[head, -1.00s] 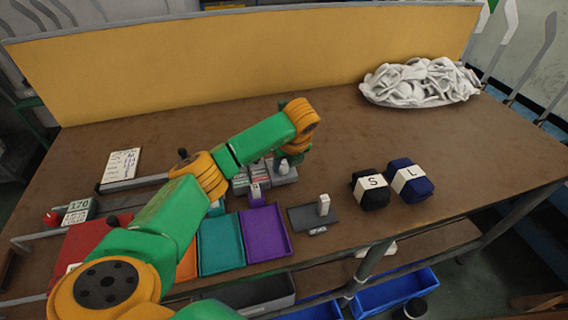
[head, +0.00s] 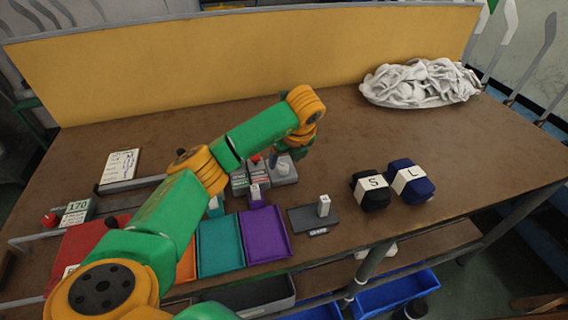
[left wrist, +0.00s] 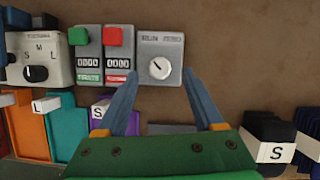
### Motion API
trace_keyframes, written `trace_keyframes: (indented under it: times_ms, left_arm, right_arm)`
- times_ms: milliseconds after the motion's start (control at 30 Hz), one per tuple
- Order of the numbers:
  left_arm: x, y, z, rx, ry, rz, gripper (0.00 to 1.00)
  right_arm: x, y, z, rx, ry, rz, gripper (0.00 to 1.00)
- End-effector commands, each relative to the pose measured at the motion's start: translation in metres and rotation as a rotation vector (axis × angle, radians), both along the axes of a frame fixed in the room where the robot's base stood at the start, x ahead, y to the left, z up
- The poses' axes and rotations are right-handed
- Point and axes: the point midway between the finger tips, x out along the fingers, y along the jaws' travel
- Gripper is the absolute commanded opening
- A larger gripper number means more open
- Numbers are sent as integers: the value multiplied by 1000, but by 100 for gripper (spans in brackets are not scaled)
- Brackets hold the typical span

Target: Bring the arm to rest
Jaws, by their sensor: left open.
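My left arm reaches in from the lower left in the head view. Its gripper (head: 285,160) hangs over the control boxes behind the trays, partly hidden by its own wrist. In the left wrist view the two fingers (left wrist: 161,100) are spread apart with nothing between them. A grey box with a white dial (left wrist: 159,68) lies ahead of the fingertips. My right gripper is not in view.
A teal tray (head: 219,245) and a purple tray (head: 264,236) sit at the table's front. A black bundle marked S (head: 371,197) and a navy bundle marked L (head: 424,188) stand to the right. A white cloth pile (head: 420,84) lies at the back right. The table's middle right is clear.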

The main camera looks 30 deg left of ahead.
Motion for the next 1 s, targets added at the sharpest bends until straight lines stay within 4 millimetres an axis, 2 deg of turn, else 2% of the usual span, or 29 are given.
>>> trace_keyframes:
  times_ms: [100, 233, 667, 733, 900, 1000]
  left_arm:
    - [-4, -8, 21, 0, -6, -2, 69]
    - [-8, -12, 35, 0, -2, 1, 69]
    - [-8, -13, 38, 0, 0, 1, 69]
    - [-8, -13, 49, 0, 0, 1, 69]
    - [-8, -13, 94, 0, 0, 1, 69]
    - [-8, -13, 111, 0, 0, 0, 69]
  right_arm:
    - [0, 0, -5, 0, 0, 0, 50]
    - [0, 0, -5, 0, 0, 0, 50]
    - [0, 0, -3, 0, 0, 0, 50]
    - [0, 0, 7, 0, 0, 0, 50]
    - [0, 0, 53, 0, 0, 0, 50]
    - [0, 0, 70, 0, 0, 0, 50]
